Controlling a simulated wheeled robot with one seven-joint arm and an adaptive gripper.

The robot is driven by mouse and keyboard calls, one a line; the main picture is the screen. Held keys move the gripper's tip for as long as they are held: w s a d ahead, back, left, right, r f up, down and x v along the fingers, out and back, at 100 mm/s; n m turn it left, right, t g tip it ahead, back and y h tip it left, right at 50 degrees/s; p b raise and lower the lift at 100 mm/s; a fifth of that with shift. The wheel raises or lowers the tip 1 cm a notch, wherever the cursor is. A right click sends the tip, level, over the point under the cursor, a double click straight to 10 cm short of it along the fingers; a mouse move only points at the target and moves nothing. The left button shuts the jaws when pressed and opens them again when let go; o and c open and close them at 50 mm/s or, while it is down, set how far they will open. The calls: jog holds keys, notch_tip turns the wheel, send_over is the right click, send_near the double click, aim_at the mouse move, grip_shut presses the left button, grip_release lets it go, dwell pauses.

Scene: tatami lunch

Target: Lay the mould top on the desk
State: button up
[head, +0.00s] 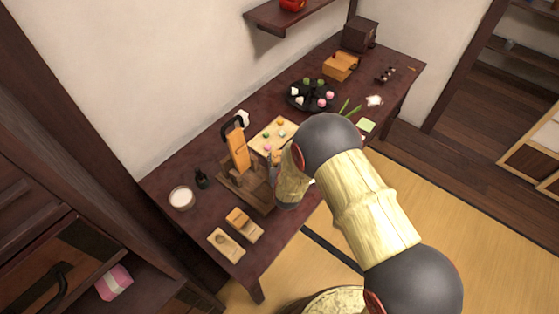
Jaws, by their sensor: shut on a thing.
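My gripper (273,168) is mostly hidden behind my arm, above the middle of the dark desk (152,184). It is shut on a small orange-brown wooden piece, which I take for the mould top (277,157); its shape is hard to make out. A pale wooden mould piece (226,244) with a round hollow lies near the desk's front left corner. Beside it lies another pale mould piece (243,223) with an orange-brown part on it.
A wooden stand (238,152) with a dark handle rises left of my gripper. A board of sweets (262,133) and a black tray (297,104) lie behind. A white-filled bowl (181,198) and dark bottle (202,179) stand at left. Bare desk shows around the mould pieces.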

jog(key=shift+f, duration=0.15)
jog(key=shift+f+b, duration=0.35)
jog(key=shift+b, duration=0.15)
jog(key=shift+f, duration=0.15)
jog(key=o, duration=1.1)
jog(key=shift+c, duration=0.2)
